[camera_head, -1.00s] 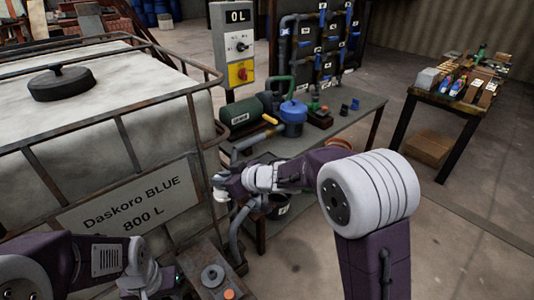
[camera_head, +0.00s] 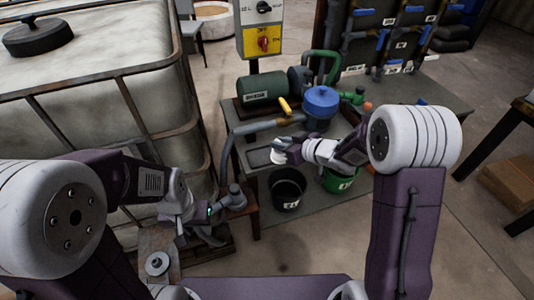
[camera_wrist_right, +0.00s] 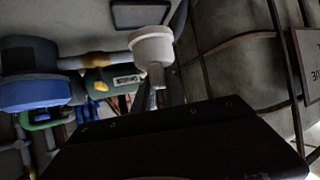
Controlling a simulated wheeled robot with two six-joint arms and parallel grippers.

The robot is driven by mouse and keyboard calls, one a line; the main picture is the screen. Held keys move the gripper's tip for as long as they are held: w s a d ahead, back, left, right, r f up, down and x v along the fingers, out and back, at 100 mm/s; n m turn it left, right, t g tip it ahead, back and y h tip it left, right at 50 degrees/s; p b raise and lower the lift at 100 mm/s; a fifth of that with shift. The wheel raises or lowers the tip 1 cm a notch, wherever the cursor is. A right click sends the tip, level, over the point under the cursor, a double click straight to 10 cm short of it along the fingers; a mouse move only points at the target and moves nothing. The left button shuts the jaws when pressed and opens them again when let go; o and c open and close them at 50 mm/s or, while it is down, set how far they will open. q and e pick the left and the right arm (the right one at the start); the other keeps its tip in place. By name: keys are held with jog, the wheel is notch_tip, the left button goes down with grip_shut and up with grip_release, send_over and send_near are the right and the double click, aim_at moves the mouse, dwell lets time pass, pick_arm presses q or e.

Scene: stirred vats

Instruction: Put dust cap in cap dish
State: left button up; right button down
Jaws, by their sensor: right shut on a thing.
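My right gripper (camera_head: 284,148) is shut on a small white cap (camera_head: 278,157), which I take for the dust cap. The right wrist view shows the cap (camera_wrist_right: 152,45) as a round white piece with a narrower stem, at the gripper's end. In the head view it appears over or just in front of a flat dark tray (camera_head: 257,158) on the bench, probably the cap dish. The tray also shows in the right wrist view (camera_wrist_right: 140,13), apart from the cap in the picture. My left gripper (camera_head: 203,236) is low beside the tank's outlet; its finger gap is unclear.
The bench (camera_head: 430,97) carries a green motor (camera_head: 264,89), a blue-lidded pump (camera_head: 321,100) and pipes. A black bucket (camera_head: 287,188) and a green bucket (camera_head: 340,181) stand below. The caged tank (camera_head: 110,110) is at left. A hose fitting (camera_head: 235,198) is near my left gripper.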

jog(key=w+a+f+b, duration=0.1)
jog(key=w+a+f, duration=0.1)
jog(key=w+f, duration=0.1)
jog(key=w+a+f+b, duration=0.1)
jog(key=w+f, duration=0.2)
jog(key=f, duration=0.1)
jog(key=w+a+f+b, duration=0.1)
jog(key=w+a+f, duration=0.1)
jog(key=w+f, duration=0.2)
jog(key=shift+w+a+f+b, duration=0.1)
jog(key=shift+a+b, duration=0.2)
jog(key=shift+b, duration=0.05)
jog(key=shift+w, duration=0.1)
jog(key=shift+f, duration=0.1)
jog(key=c, duration=1.4)
grip_release()
jog(key=shift+o, duration=0.2)
